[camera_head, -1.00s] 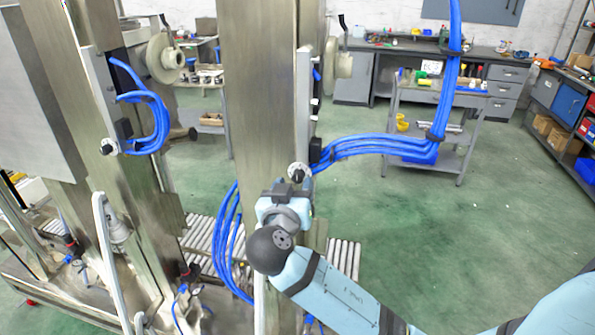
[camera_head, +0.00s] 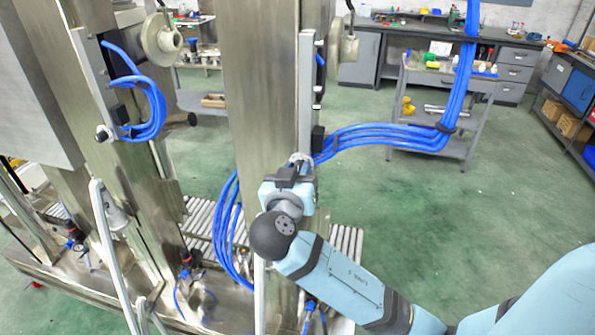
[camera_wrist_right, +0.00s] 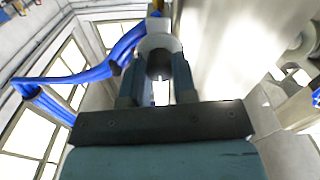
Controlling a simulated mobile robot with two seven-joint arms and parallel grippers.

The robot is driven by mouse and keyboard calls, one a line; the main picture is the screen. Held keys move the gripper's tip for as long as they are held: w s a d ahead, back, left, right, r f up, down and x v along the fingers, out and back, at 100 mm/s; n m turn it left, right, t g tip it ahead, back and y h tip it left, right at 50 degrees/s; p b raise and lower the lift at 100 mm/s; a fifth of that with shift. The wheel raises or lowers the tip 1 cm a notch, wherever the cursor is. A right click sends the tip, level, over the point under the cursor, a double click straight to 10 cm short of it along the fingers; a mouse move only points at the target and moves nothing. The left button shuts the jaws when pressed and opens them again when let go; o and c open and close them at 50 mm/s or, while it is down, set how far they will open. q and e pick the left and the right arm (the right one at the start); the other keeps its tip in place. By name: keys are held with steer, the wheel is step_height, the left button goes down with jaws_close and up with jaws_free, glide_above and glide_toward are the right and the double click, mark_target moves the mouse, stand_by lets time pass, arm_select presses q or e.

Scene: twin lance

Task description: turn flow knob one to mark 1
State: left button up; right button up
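A small pale round flow knob (camera_head: 301,159) sits low on the light upright strip of the middle steel column. My right gripper (camera_head: 292,172) is at this knob, its body covering the knob's lower side. In the right wrist view the knob (camera_wrist_right: 160,43) lies at the tips of my two dark fingers (camera_wrist_right: 158,72). One finger is on each side, and they appear shut on it. Its mark and scale cannot be read. A similar knob (camera_head: 103,134) is on the left column. My left gripper is not in view.
Blue hoses (camera_head: 385,136) run right from beside the knob, and more hoses (camera_head: 228,240) hang left of my gripper. The steel column (camera_head: 262,85) stands close behind. A grey cart (camera_head: 440,95) and workbench are farther back. Green floor is free to the right.

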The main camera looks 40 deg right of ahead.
steer(key=shift+c, duration=0.7)
